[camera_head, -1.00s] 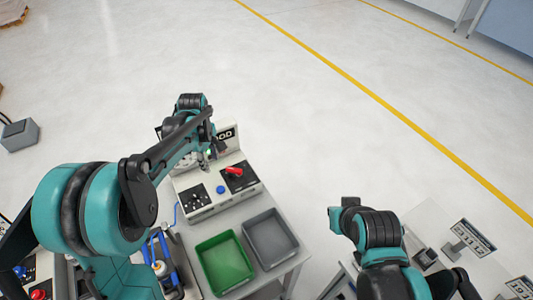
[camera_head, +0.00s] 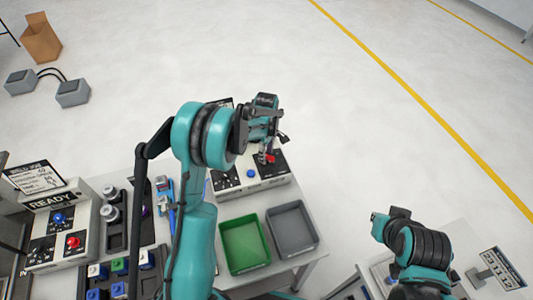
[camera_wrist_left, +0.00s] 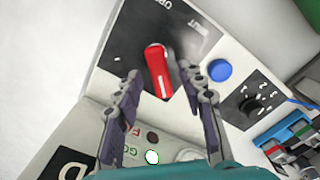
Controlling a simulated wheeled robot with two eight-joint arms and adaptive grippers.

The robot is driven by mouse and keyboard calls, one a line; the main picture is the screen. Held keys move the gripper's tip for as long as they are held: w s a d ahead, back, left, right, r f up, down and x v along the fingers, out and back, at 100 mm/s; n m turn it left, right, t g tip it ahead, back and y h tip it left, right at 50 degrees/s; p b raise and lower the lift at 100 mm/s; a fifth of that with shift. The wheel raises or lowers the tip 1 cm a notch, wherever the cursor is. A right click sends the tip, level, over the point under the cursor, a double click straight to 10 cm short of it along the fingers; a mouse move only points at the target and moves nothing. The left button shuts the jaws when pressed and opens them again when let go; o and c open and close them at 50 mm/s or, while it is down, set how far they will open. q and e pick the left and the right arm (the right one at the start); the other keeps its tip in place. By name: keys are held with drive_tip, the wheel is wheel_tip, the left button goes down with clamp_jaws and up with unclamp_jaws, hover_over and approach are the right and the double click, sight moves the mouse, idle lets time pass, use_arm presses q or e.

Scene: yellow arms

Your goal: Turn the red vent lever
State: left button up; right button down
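The red vent lever (camera_head: 270,158) sits on a dark plate on the control box (camera_head: 222,196), at the end of my left arm in the head view. In the left wrist view the lever (camera_wrist_left: 158,72) lies between my left gripper's fingertips (camera_wrist_left: 161,74). The fingers are apart, with visible gaps on both sides of the lever. The plate carries the labels OPEN and SHUT. In the head view my left gripper (camera_head: 268,146) is over the lever and partly covers it. My right arm shows at the lower right, but I see no right fingers.
A blue button (camera_wrist_left: 219,70) and a black dial (camera_wrist_left: 250,106) are beside the lever. A green bin (camera_head: 224,250) and a grey bin (camera_head: 300,248) stand in front of the box. A READY box (camera_head: 85,215) stands at the left. Open floor lies behind the box.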

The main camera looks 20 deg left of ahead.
sight(274, 151)
use_arm(q)
clamp_jaws()
drive_tip(key=shift+w+m, duration=0.1)
drive_tip(key=shift+m, duration=0.2)
drive_tip(key=shift+w+f+m+b, duration=0.1)
drive_tip(key=shift+w+m+b, duration=0.05)
drive_tip(key=shift+m+b, duration=0.7)
drive_tip(key=m, duration=0.2)
drive_tip(key=m+b, duration=0.1)
drive_tip(key=m, duration=0.1)
drive_tip(key=shift+w+d, duration=0.25)
drive_tip(key=shift+w, duration=0.05)
drive_tip(key=m, duration=0.2)
drive_tip(key=m+b, duration=0.1)
drive_tip(key=m, duration=0.1)
drive_tip(key=d+m+b, duration=0.1)
drive_tip(key=m, duration=0.1)
drive_tip(key=shift+w, duration=0.3)
drive_tip(key=m, duration=0.2)
drive_tip(key=d+m, duration=0.1)
drive_tip(key=m, duration=0.2)
drive_tip(key=shift+m+b, duration=0.25)
drive_tip(key=shift+b, duration=0.15)
